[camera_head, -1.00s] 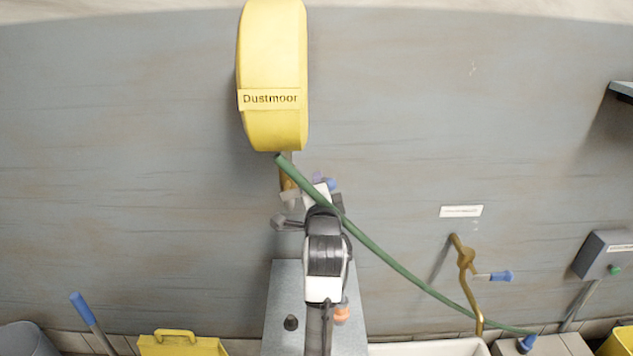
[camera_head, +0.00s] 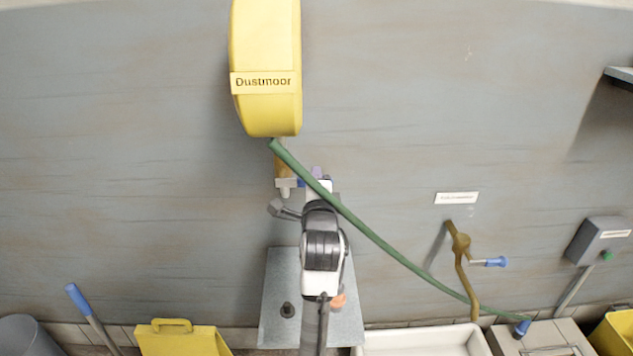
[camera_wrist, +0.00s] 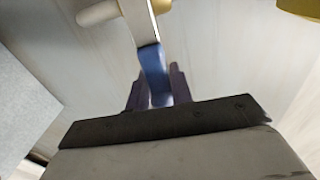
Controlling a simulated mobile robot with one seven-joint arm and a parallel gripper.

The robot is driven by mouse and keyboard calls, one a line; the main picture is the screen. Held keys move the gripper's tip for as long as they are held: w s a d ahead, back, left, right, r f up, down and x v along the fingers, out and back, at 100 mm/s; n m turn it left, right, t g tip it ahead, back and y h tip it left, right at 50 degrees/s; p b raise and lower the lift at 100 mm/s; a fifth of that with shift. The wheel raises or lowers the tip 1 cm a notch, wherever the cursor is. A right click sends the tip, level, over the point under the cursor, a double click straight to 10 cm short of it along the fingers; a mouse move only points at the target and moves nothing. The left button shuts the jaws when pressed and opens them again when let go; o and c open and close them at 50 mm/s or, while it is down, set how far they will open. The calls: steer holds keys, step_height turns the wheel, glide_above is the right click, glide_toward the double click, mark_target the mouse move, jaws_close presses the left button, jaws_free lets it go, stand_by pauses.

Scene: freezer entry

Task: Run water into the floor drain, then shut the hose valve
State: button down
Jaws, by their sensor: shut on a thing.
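My gripper (camera_head: 318,175) is in front of the wall below the yellow reel. In the wrist view its dark purple fingers (camera_wrist: 158,88) are shut on the blue grip of a pale lever (camera_wrist: 153,68). The lever belongs to the hose valve, at the brass pipe (camera_head: 281,163) under the reel; my wrist partly hides it. The green hose (camera_head: 385,247) runs from the reel down right to a blue nozzle (camera_head: 522,328). The nozzle end lies at a pale block (camera_head: 560,334), perhaps the drain, cut off by the picture edge. No water flow is visible.
The yellow reel (camera_head: 266,95) reads "Dustmoor". A second brass pipe (camera_head: 460,245) with a blue-handled lever (camera_head: 490,262) is to the right.

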steer(key=c, duration=1.2)
jaws_free()
steer(key=shift+w+d+f, duration=0.1)
steer(key=shift+f, duration=0.05)
steer(key=shift+c, duration=0.2)
steer(key=s+p, duration=1)
steer(key=s, duration=0.4)
